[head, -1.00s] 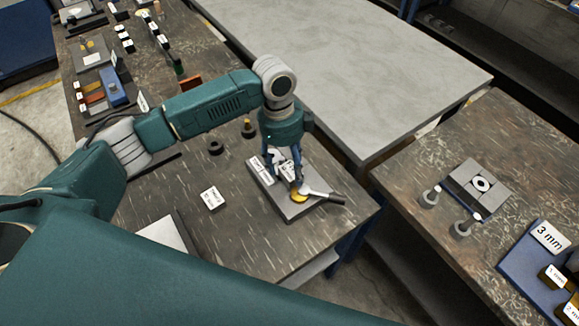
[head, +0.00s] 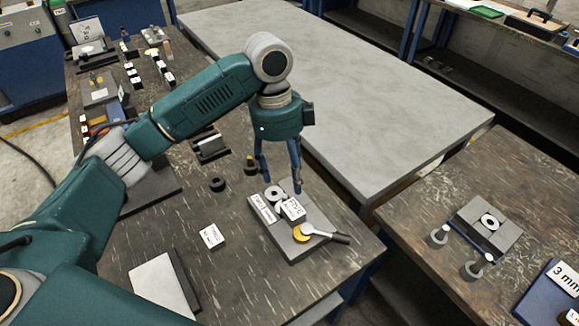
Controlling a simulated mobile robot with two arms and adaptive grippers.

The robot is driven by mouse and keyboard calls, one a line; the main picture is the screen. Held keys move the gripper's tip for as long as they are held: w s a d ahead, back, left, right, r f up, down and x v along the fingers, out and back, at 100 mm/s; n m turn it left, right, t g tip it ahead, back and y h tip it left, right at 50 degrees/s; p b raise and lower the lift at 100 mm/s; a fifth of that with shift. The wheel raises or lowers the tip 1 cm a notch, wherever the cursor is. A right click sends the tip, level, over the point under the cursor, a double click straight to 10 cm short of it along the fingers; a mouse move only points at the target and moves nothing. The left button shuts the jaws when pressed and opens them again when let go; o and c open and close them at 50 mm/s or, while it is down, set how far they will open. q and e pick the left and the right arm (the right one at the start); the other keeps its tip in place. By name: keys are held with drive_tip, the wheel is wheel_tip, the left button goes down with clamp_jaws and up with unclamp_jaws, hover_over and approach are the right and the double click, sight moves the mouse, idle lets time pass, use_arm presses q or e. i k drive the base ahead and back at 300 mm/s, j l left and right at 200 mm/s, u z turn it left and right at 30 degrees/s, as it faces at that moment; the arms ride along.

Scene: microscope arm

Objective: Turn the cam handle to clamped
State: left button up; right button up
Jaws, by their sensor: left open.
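The cam handle (head: 333,237) is a short lever with a light shank and a dark grip. It points right from a yellow cam (head: 301,233) near the front right of a grey base plate (head: 276,233). White label cards (head: 292,208) and a round metal part (head: 273,193) are on the plate behind the cam. My left gripper (head: 281,188) is open and empty, pointing down above the back of the plate, apart from the handle. The label text is too small to read surely. My right gripper is not in view.
A white labelled block (head: 212,236) and a pale plate (head: 163,284) lie left of the fixture. Dark round parts (head: 217,184) stand behind it. On the right bench are a grey block with a ring (head: 489,223) and two posts. Bare tabletop surrounds the fixture.

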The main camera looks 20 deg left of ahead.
sight(303, 233)
drive_tip(key=k+l, duration=0.25)
drive_tip(key=k, duration=0.25)
drive_tip(key=k+l, duration=0.2)
drive_tip(key=k, duration=0.25)
drive_tip(key=k+l, duration=0.25)
drive_tip(key=k, duration=0.25)
